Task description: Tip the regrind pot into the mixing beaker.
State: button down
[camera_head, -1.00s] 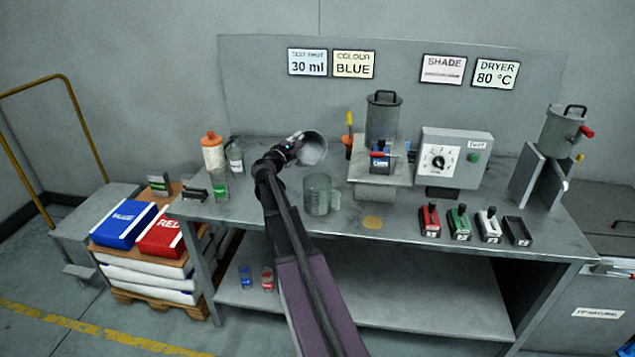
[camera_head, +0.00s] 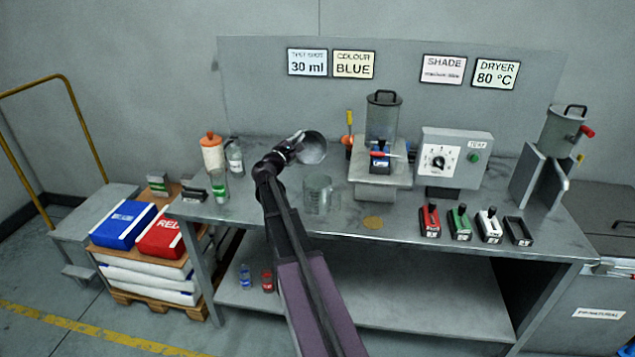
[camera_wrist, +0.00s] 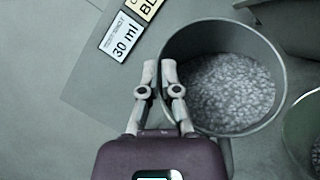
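The regrind pot (camera_head: 314,149) is a grey round pot, held at the end of my arm above the bench. In the wrist view the pot (camera_wrist: 168,112) is full of pale granules up to some way below its rim. My gripper (camera_wrist: 158,68) is shut on the pot's wall at the rim; it also shows in the head view (camera_head: 297,143). The mixing beaker (camera_head: 318,196) is a clear, handled beaker standing upright on the bench, below the pot. Part of the beaker (camera_wrist: 292,128) shows at the wrist view's right edge, with some granules visible inside.
A hopper machine (camera_head: 381,120) and a dial box (camera_head: 455,158) stand right of the beaker. Several small coloured holders line the front right. An orange-capped bottle (camera_head: 212,155) and clear bottles stand at left. A tan disc (camera_head: 373,222) lies on otherwise clear bench front.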

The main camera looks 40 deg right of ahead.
jog(key=shift+s+a+r+m+h+b, duration=0.15)
jog(key=shift+s+m+h+b, duration=0.15)
jog(key=shift+m, duration=0.15)
jog(key=shift+s+a+r+m+h+b, duration=0.1)
jog(key=shift+s+m+h+b, duration=0.15)
jog(key=shift+m, duration=0.2)
dwell(1.5)
